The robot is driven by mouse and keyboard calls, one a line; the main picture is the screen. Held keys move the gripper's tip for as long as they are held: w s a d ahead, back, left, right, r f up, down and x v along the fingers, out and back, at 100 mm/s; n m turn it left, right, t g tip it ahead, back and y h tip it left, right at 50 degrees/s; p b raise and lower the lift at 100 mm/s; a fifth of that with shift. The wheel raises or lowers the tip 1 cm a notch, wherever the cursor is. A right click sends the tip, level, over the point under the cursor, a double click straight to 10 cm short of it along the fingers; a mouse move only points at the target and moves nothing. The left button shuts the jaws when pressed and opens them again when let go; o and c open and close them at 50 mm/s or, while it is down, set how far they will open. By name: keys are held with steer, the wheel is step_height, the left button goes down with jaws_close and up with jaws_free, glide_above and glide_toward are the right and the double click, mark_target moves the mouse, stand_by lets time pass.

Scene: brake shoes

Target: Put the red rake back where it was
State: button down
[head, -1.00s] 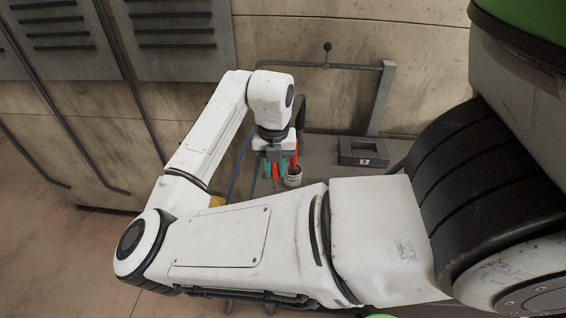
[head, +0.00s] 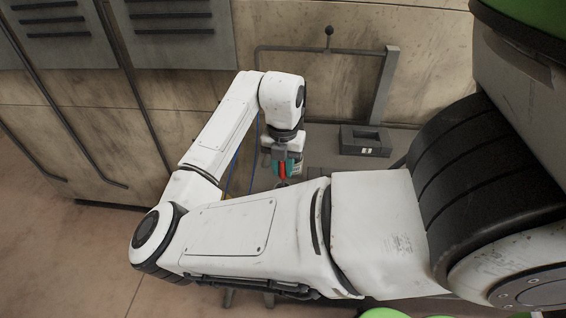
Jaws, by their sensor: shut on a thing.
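My gripper (head: 282,171) hangs below the wrist, over the grey bench, pointing down. It is shut on a slim red thing, which I take to be the red rake (head: 282,170). Only a short red length shows between the jaws. The lower end of the rake is hidden behind my forearm, so I cannot tell whether it touches anything. A teal patch (head: 296,167) shows just right of the red; I cannot tell whether it is part of the gripper. The small pale cup from the earlier frame cannot be made out clearly now.
A grey metal frame (head: 384,85) stands against the stained wall behind. Blue cable (head: 234,170) hangs left of the gripper. Bench space shows between gripper and box.

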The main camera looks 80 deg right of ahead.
steer(key=shift+f, duration=0.6)
steer(key=shift+f+b, duration=0.5)
steer(key=shift+b, duration=0.15)
steer(key=c, duration=0.9)
jaws_free()
steer(key=shift+o, duration=0.2)
steer(key=shift+r, duration=0.1)
step_height(320, 180, up, 11)
steer(key=shift+f+b, duration=0.2)
steer(key=shift+b, duration=0.25)
steer(key=shift+d, duration=0.1)
